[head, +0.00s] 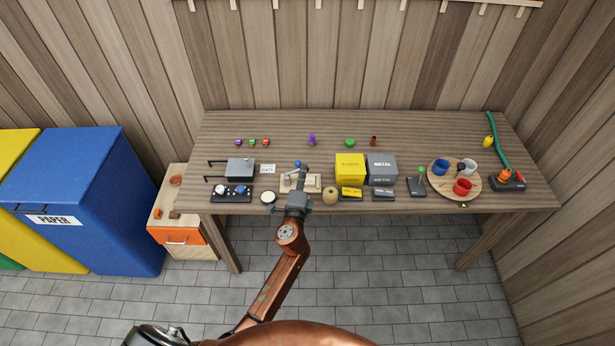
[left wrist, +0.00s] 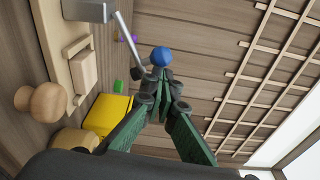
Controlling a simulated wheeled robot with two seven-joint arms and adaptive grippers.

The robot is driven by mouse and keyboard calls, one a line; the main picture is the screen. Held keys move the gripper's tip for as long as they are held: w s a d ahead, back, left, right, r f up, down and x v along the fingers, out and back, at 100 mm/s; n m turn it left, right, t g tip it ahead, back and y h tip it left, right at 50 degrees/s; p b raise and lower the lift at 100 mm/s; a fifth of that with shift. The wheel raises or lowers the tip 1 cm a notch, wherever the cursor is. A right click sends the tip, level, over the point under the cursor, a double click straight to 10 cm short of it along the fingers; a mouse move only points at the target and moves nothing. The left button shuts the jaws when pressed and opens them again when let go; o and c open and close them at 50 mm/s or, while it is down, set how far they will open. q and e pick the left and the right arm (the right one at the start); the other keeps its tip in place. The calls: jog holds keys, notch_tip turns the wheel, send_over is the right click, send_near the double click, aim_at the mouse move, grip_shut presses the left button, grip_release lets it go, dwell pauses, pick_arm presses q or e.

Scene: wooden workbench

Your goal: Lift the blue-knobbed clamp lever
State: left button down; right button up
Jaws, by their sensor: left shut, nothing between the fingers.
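The clamp's blue knob (head: 297,163) shows at the tip of my left gripper in the head view. In the left wrist view the blue knob (left wrist: 161,56) sits on the end of a silver lever (left wrist: 128,38) that slants up from a grey clamp body (left wrist: 88,10). The clamp's pale wooden base (head: 313,183) is partly hidden by my arm. My left gripper (head: 300,173) is shut and empty. In the left wrist view its dark fingertips (left wrist: 160,76) are right below the knob; I cannot tell whether they touch it. My right gripper is not in view.
A yellow bin (head: 349,167) and a grey metal bin (head: 382,168) stand right of the clamp. A round wooden knob (left wrist: 42,101) is near the clamp base. A grey box (head: 240,167) stands to the left. A round tray (head: 438,184) with cups is farther right.

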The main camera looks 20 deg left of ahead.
pick_arm(q)
jog(key=a+n, duration=0.1)
jog(key=n+b, duration=0.1)
jog(key=n, duration=0.1)
jog(key=shift+s+a+r, duration=0.35)
jog(key=shift+r, duration=0.05)
notch_tip(320, 180, up, 11)
jog(key=a+n+b, duration=0.1)
jog(key=n, duration=0.2)
jog(key=shift+s+a+t, duration=0.3)
jog(key=shift+a+t, duration=0.05)
jog(key=shift+t, duration=0.05)
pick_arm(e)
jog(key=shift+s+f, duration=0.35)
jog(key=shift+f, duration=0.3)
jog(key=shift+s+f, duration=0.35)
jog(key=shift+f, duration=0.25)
